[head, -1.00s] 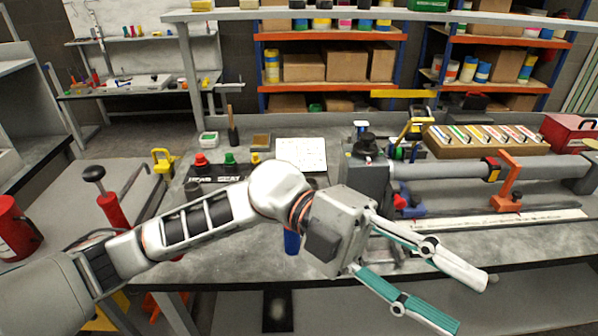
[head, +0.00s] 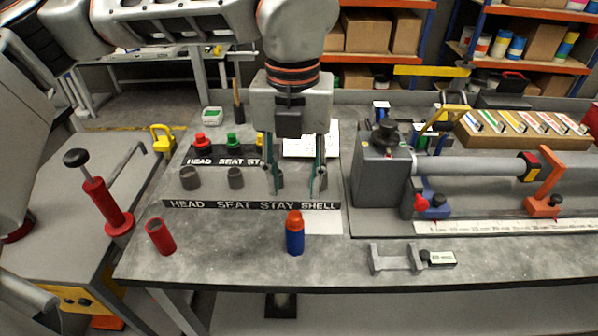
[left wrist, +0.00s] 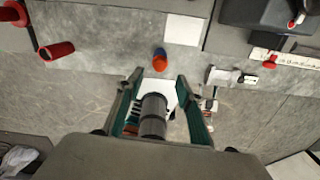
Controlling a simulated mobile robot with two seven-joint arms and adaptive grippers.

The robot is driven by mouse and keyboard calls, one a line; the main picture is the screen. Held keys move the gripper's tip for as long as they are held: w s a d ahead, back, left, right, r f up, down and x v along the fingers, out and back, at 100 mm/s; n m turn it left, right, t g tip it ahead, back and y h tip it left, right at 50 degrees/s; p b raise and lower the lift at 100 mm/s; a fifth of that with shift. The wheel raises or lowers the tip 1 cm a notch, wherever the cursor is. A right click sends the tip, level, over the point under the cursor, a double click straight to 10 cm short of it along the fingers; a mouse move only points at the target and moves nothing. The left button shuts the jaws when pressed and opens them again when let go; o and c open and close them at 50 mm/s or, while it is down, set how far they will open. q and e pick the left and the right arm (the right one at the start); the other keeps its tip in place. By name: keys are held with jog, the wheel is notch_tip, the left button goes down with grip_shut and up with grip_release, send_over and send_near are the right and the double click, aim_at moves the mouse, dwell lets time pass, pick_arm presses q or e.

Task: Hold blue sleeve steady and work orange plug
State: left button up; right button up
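The blue sleeve (head: 295,244) stands upright on the grey bench near its front edge, with the orange plug (head: 294,219) at its top. I cannot tell how deep the plug sits. In the left wrist view the orange plug (left wrist: 160,63) shows ahead of the fingertips, with little of the blue sleeve visible. My left gripper (head: 293,188) points down with its teal fingers apart. It looks empty and raised, and in the head view it overlaps the labelled rack behind the sleeve. It touches neither part. My right gripper is out of view.
A red sleeve (head: 161,237) stands to the left. A labelled rack (head: 250,204) holds several grey cups behind. A small metal stand (head: 395,260) lies to the right, and a grey clamp block (head: 378,178) with a long tube stands behind it.

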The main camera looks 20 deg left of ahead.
aim_at(295, 215)
pick_arm(q)
jog(key=shift+s+f, duration=0.1)
jog(key=shift+f, duration=3.75)
